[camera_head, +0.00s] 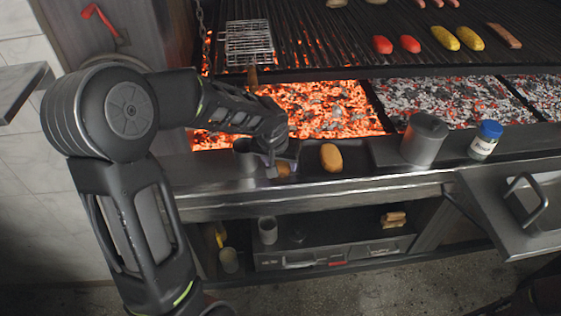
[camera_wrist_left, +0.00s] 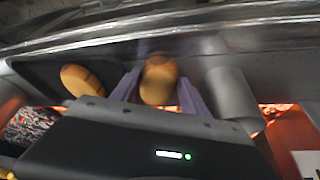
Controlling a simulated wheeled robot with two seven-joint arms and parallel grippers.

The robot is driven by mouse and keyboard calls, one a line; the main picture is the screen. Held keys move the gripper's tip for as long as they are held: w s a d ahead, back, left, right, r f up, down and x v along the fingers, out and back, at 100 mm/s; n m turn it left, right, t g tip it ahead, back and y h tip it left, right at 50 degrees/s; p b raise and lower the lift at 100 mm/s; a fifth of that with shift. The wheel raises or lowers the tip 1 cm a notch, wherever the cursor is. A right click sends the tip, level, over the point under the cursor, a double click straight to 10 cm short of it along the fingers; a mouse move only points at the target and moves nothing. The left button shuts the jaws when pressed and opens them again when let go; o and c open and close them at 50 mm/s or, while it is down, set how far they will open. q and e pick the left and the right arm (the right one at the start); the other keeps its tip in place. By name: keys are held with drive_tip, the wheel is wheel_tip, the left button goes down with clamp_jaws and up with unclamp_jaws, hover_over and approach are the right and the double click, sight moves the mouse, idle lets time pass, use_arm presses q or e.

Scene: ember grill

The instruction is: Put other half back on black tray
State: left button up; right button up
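My left gripper (camera_head: 275,165) is low over the metal ledge in front of the grill. In the left wrist view its two fingers (camera_wrist_left: 158,92) flank a golden bun half (camera_wrist_left: 158,78) closely on both sides and appear shut on it. In the head view this half (camera_head: 284,170) is partly hidden by the gripper. The other bun half (camera_head: 331,157) lies to its right; in the left wrist view it (camera_wrist_left: 82,80) rests on the black tray (camera_wrist_left: 38,72). My right gripper is out of view.
A metal canister (camera_head: 424,139) and a blue-capped jar (camera_head: 485,140) stand to the right on the ledge. A grey cup (camera_head: 245,155) stands close to my left gripper. Glowing embers (camera_head: 320,108) lie behind the ledge. A lower shelf (camera_head: 330,238) holds cups and bread.

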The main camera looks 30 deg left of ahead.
use_arm(q)
drive_tip(key=o, duration=0.4)
drive_tip(key=shift+c, duration=0.2)
drive_tip(key=shift+r, duration=0.1)
drive_tip(key=shift+r+p, duration=0.2)
drive_tip(key=shift+p, duration=0.1)
drive_tip(key=b+v, duration=0.1)
drive_tip(key=v, duration=1)
drive_tip(key=shift+s+r, duration=0.2)
drive_tip(key=shift+r, duration=0.15)
drive_tip(key=shift+c, duration=0.5)
